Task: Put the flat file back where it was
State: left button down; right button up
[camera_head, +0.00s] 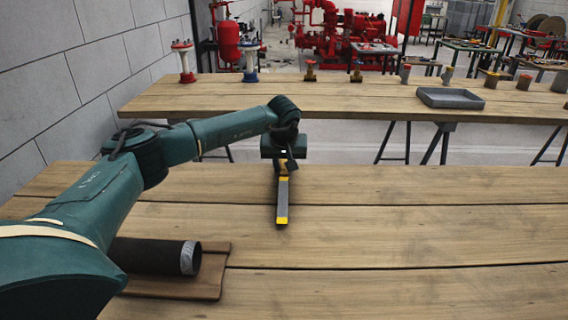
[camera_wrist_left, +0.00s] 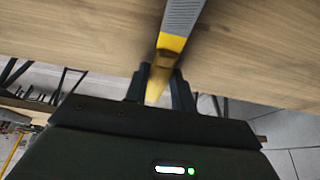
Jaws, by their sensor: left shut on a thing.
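The flat file (camera_head: 282,203) is a long grey bar with yellow near its grip and a yellow tip. My left gripper (camera_head: 282,168) is shut on it, and the file sticks out from the jaws toward the near side, over the near wooden table (camera_head: 400,220). In the left wrist view, the jaws (camera_wrist_left: 160,88) close around the yellow part of the file (camera_wrist_left: 178,28). I cannot tell whether the file touches the table top. My right gripper is in neither view.
A dark cylinder with a pale end (camera_head: 188,258) lies on a wooden board (camera_head: 205,282) at the near left, partly behind my arm. The near table's right side is clear. A far table (camera_head: 300,98) holds a grey tray (camera_head: 450,98) and several fittings. A block wall (camera_head: 60,80) stands at left.

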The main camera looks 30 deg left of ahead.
aim_at(283, 181)
pick_arm(q)
jog(key=c, duration=1.1)
grip_release()
jog(key=shift+f, duration=0.1)
jog(key=p+v, duration=0.1)
jog(key=v, duration=1.2)
